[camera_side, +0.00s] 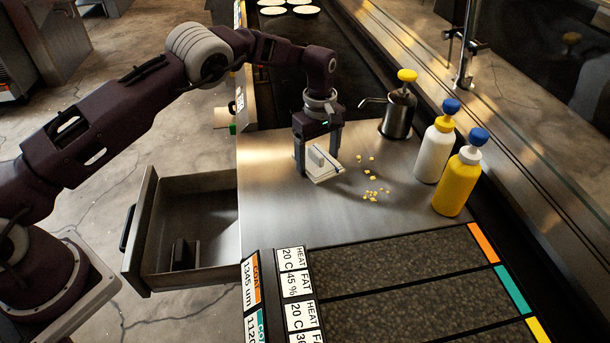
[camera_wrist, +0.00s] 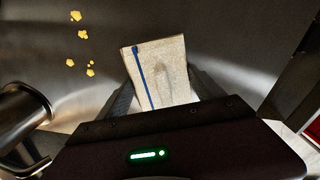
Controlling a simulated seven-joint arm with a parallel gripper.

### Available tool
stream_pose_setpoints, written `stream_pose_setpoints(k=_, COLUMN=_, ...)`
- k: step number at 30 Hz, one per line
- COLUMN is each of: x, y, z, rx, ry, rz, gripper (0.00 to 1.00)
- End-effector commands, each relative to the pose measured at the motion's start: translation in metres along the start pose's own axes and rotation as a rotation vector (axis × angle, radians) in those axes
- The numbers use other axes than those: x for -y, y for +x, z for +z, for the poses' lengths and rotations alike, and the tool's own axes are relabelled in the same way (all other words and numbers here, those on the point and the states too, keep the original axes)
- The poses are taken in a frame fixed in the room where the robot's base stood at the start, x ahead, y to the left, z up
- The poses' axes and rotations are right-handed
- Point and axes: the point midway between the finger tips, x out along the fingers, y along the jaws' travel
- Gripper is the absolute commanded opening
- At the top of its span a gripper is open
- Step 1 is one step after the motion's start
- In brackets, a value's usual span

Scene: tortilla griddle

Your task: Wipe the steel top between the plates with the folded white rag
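The folded white rag (camera_side: 325,171) lies on the steel top (camera_side: 275,205), left of the yellow crumbs (camera_side: 372,194). A raised fold stands up in its middle. In the wrist view the rag (camera_wrist: 158,62) shows a blue stripe along its left side. My gripper (camera_side: 318,160) is low over the rag, pointing down. Its two fingers are spread apart, one on each side of the raised fold, and look open. Whether the fingertips touch the rag or the steel I cannot tell. Several crumbs also show at upper left in the wrist view (camera_wrist: 83,35).
A steel pump pot (camera_side: 397,115), a white bottle (camera_side: 434,150) and a yellow bottle (camera_side: 457,185) stand along the right edge. A dark griddle (camera_side: 300,75) with pale rounds lies behind. Textured dark plates (camera_side: 400,275) lie in front. An open drawer (camera_side: 185,185) juts out left.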

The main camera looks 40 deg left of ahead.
Motion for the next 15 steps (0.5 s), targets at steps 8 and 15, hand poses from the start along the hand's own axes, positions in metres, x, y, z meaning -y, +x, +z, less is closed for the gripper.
stream_pose_setpoints(k=8, x=-0.001, y=-0.006, z=0.0, rx=0.0, ry=0.0, rz=0.002, gripper=0.24)
stream_pose_setpoints(k=15, x=-0.001, y=-0.038, z=0.0, rx=-0.001, ry=0.0, rz=0.002, gripper=0.24)
